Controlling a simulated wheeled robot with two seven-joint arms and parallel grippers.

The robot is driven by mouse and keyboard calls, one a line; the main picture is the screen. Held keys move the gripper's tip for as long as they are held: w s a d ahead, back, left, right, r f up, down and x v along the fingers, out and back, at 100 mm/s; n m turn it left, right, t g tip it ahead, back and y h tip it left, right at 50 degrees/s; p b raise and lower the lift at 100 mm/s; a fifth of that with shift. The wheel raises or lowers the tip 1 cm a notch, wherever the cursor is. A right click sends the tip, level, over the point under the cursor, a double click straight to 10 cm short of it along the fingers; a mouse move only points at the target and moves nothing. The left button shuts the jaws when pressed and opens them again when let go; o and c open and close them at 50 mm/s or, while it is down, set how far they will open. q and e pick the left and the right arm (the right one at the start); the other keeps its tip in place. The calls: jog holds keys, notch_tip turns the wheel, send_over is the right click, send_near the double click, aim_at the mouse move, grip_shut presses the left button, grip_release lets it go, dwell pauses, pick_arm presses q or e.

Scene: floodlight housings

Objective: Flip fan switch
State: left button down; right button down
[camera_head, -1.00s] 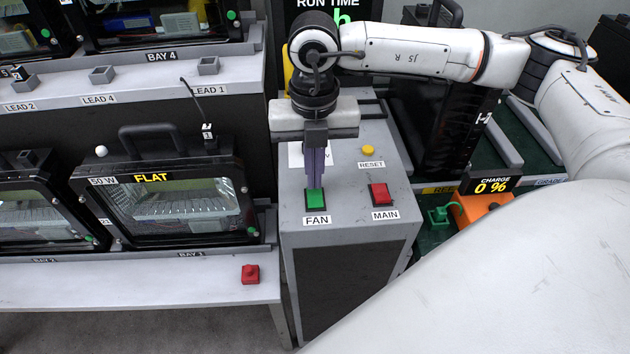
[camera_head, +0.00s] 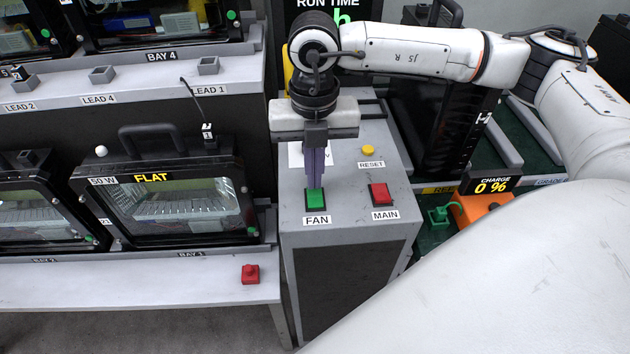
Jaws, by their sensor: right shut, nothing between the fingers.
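The fan switch (camera_head: 315,198) is a green rocker in a dark frame on top of the grey control box, with a FAN label (camera_head: 317,220) in front of it. My right gripper (camera_head: 315,184) points straight down, shut and empty, with its purple fingertips at the far edge of the green rocker. The tips look to be on or just above it; I cannot tell if they touch. My left gripper is not in view.
A red MAIN switch (camera_head: 379,194) sits to the right on the grey control box (camera_head: 345,234), and a yellow RESET button (camera_head: 368,150) behind it. A floodlight housing marked FLAT (camera_head: 170,200) stands on the left bench. A red button (camera_head: 250,274) is at the bench's front.

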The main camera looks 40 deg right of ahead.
jog(key=shift+f+b, duration=0.65)
jog(key=shift+f, duration=0.1)
dwell(0.3)
notch_tip(320, 180, up, 7)
jog(key=p, duration=0.4)
dwell(0.4)
jog(key=shift+s, duration=0.1)
dwell(0.4)
